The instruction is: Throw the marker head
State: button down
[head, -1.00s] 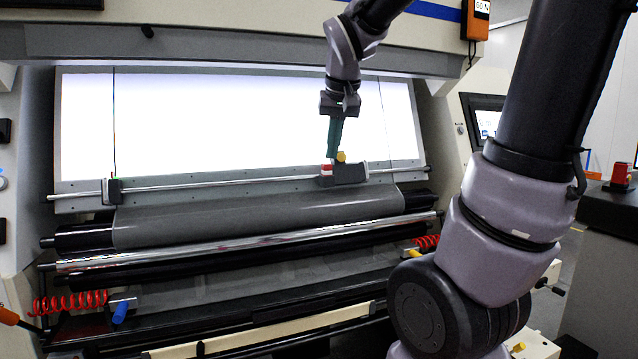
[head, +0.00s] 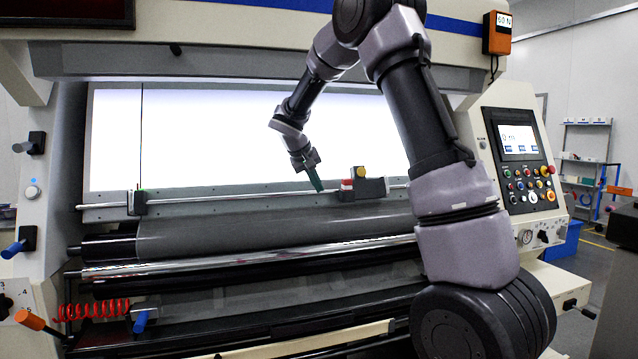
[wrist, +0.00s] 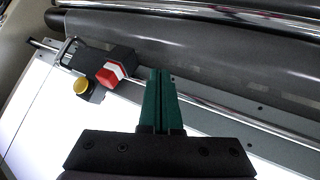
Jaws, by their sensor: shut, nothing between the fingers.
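The marker head (head: 372,188) is a dark block on the thin rail below the bright panel. It carries a red button (head: 346,185) with a pale rim and a yellow knob (head: 361,172). In the wrist view the marker head (wrist: 118,58) is left of my fingers, with the red part (wrist: 110,74) nearest them and the yellow knob (wrist: 82,87) further left. My gripper (head: 319,188) has green fingers, shut and empty, tilted down just left of the marker head. In the wrist view a gap shows between the fingers (wrist: 162,72) and the red part.
The rail (head: 235,196) runs across the panel's lower edge. A smaller dark clamp (head: 137,203) sits at its left. A grey roller sheet (head: 260,226) and a shiny bar (head: 240,254) lie in front. A control panel (head: 520,160) stands at the right.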

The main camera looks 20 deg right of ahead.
jog(key=d+f, duration=0.1)
jog(key=d, duration=0.1)
jog(key=w+d+f, duration=0.1)
jog(key=d+f, duration=0.1)
jog(key=w+d+f, duration=0.1)
jog(key=d+f, duration=0.1)
jog(key=shift+w+d, duration=0.25)
jog(key=shift+d, duration=0.15)
jog(key=shift+d, duration=0.1)
jog(key=d, duration=2)
jog(key=w+d, duration=0.1)
jog(key=d, duration=0.9)
jog(key=shift+d+r, duration=0.1)
jog(key=shift+d, duration=0.15)
jog(key=shift+s+d, duration=0.1)
